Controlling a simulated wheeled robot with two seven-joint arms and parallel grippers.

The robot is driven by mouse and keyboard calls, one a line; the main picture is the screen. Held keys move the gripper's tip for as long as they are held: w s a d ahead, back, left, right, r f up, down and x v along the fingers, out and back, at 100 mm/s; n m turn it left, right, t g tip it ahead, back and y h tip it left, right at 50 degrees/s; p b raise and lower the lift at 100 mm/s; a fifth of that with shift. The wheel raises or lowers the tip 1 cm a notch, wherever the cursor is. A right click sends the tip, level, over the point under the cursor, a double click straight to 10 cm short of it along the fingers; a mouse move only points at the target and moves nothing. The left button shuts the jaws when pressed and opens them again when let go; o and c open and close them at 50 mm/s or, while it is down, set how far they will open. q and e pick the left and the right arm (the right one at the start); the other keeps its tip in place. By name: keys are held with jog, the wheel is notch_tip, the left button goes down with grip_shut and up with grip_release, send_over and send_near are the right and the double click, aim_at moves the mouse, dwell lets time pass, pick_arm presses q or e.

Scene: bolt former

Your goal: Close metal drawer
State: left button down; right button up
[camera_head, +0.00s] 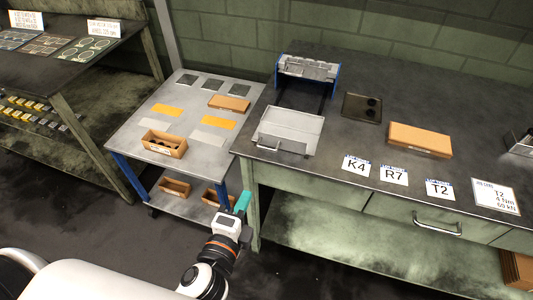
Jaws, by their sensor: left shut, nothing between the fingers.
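The metal drawer (290,122) is a light grey shallow tray with a handle on its front left edge. It is pulled out toward the front edge of the dark workbench, apart from the blue-sided metal unit (308,68) at the back. Dark rails show between them. My left gripper (242,202), with teal fingertips, is shut and empty. It is in front of the bench's left front corner, lower in the picture than the drawer and apart from its handle. My right gripper is not in view.
A cart (133,129) with cards and brown boxes stands to the left. On the workbench (350,146) lie a dark plate (362,107), a brown box (420,139) and several label cards. A bench drawer (420,216) under the top looks closed.

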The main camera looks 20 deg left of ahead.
pick_arm(q)
jog(key=p, duration=0.3)
send_near(268, 153)
jog(key=w, duration=0.1)
jog(key=w+r, duration=0.1)
jog(key=w, duration=0.3)
jog(key=shift+a+r, duration=0.1)
jog(key=shift+r, duration=0.25)
jog(key=shift+w, duration=0.2)
jog(key=w, duration=0.4)
jog(key=shift+w, duration=0.35)
jog(key=shift+s, duration=0.1)
jog(key=shift+f, duration=0.1)
